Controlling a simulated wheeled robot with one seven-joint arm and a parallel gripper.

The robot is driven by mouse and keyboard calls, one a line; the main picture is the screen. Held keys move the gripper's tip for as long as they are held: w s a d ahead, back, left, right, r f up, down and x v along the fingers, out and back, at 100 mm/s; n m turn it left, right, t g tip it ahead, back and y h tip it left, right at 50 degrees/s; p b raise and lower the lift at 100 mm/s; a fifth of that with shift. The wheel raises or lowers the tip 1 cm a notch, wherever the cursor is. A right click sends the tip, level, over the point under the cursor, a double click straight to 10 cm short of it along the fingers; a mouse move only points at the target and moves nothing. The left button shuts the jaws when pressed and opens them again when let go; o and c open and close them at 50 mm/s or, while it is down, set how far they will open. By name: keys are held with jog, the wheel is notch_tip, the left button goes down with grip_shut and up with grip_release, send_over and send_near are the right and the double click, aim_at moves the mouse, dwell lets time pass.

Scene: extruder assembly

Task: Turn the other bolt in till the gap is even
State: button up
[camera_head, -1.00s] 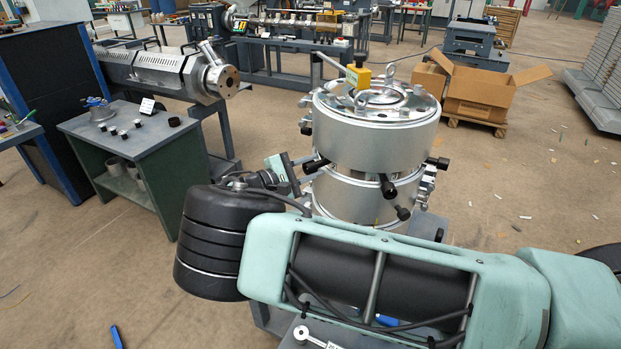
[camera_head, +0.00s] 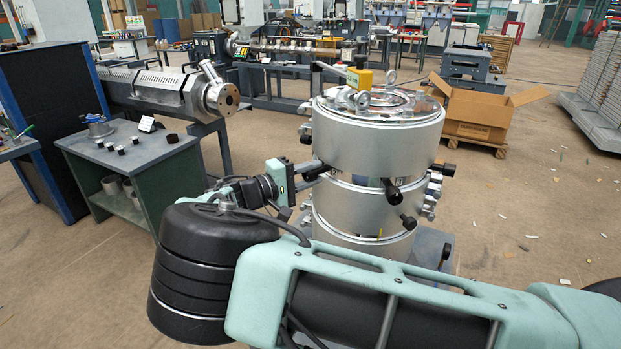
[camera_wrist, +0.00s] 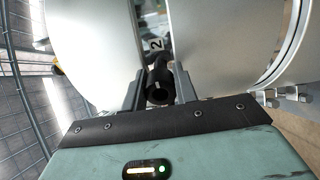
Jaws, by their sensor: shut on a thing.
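The silver die head (camera_head: 375,135) stands right of centre in the head view, a broad upper ring above a lower ring (camera_head: 355,205). Black bolts stick out around the gap between them: one at the front (camera_head: 391,190) and one at the right (camera_head: 445,168). My gripper (camera_head: 302,172) is at the die head's left side. In the wrist view, its fingers (camera_wrist: 160,86) are shut on a black bolt (camera_wrist: 159,92) between two silver curved surfaces. I cannot tell how even the gap is.
A green bench (camera_head: 130,165) with small black parts and a flanged piece stands at the left. A metal extruder barrel (camera_head: 165,90) is behind it. An open cardboard box (camera_head: 480,115) stands behind at the right. Floor at the right is mostly clear, with small scraps.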

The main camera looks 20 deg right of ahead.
jog(key=shift+a, duration=0.1)
dwell(0.3)
jog(key=o, duration=1)
jog(key=shift+c, duration=0.2)
jog(key=b+v, duration=0.2)
jog(key=v, duration=1.5)
jog(key=shift+s+a+b, duration=0.2)
jog(key=shift+b, duration=0.15)
